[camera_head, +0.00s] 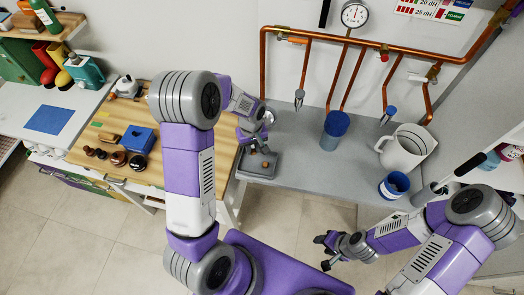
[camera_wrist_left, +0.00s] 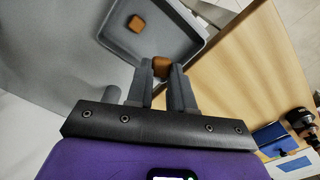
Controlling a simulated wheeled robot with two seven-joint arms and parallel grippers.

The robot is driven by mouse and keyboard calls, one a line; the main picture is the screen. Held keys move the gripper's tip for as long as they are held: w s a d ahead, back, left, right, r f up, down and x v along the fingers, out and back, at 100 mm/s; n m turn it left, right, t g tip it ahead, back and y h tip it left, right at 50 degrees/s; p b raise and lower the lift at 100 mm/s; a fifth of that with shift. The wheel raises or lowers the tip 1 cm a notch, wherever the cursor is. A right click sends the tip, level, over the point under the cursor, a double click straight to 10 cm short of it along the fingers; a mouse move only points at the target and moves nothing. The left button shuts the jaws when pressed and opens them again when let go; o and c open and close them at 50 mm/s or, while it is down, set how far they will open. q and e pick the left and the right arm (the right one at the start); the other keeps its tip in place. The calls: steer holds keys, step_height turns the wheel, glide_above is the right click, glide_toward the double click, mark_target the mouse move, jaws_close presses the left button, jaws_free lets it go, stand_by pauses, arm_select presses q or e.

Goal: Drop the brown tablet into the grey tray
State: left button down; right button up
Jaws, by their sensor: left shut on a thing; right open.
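The grey tray (camera_head: 250,173) stands at the left end of the grey bench; it also shows in the left wrist view (camera_wrist_left: 180,28). One brown tablet (camera_wrist_left: 136,24) lies in the tray; it also shows in the head view (camera_head: 265,164). My left gripper (camera_head: 264,149) is over the tray's far part. In the left wrist view, this gripper (camera_wrist_left: 162,71) is shut on another brown tablet (camera_wrist_left: 162,63), gripped at the fingertips near the tray's rim. I cannot tell its height above the tray. My right gripper (camera_head: 326,251) is open and empty, in front of the bench.
A wooden table (camera_head: 88,138) with a blue box (camera_head: 138,139) and several small brown pieces is on the left. On the bench are a blue-topped vessel (camera_head: 334,131), a white jug (camera_head: 404,150) and a blue-and-white pot (camera_head: 394,186). Copper pipes (camera_head: 340,40) run behind.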

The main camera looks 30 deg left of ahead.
arm_select(q)
steer(key=shift+s+f+b, duration=0.25)
steer(key=shift+f+b, duration=0.25)
steer(key=shift+f, duration=0.15)
steer(key=b, duration=0.3)
glide_above(253, 164)
step_height(253, 164, down, 5)
steer(key=shift+s+r, duration=0.1)
steer(key=shift+r, duration=0.05)
steer(key=c, duration=0.9)
jaws_free()
step_height(253, 164, up, 8)
steer(key=shift+f+p, duration=0.1)
steer(key=shift+p, duration=0.2)
